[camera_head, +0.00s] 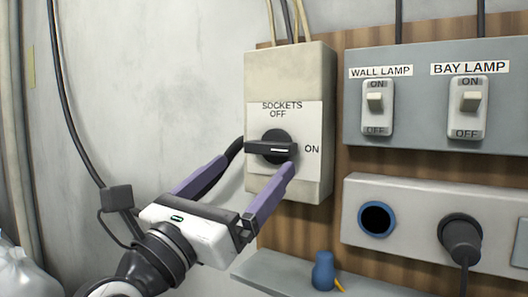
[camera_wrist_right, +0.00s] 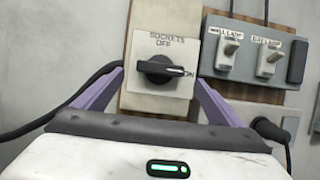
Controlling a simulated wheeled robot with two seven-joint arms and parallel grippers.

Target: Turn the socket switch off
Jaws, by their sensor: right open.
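The sockets switch (camera_head: 315,80) is a beige box with a white plate marked SOCKETS, OFF at the top and ON at the right. Its black rotary knob (camera_head: 278,138) has a bar handle lying horizontal, with the white mark toward ON. The knob also shows in the right wrist view (camera_wrist_right: 158,66). My right gripper (camera_head: 266,156) is open, its purple fingers reaching up to either side of the knob, with the handle between them. I cannot tell whether they touch it. My left gripper is not in view.
A grey panel (camera_head: 425,55) to the right holds the wall lamp switch (camera_head: 376,107) and bay lamp switch (camera_head: 467,108). Below are a blue-ringed socket (camera_head: 376,219) and a black plug (camera_head: 461,243). A small blue object (camera_head: 323,272) stands on a shelf (camera_head: 275,280). A cable hangs at left.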

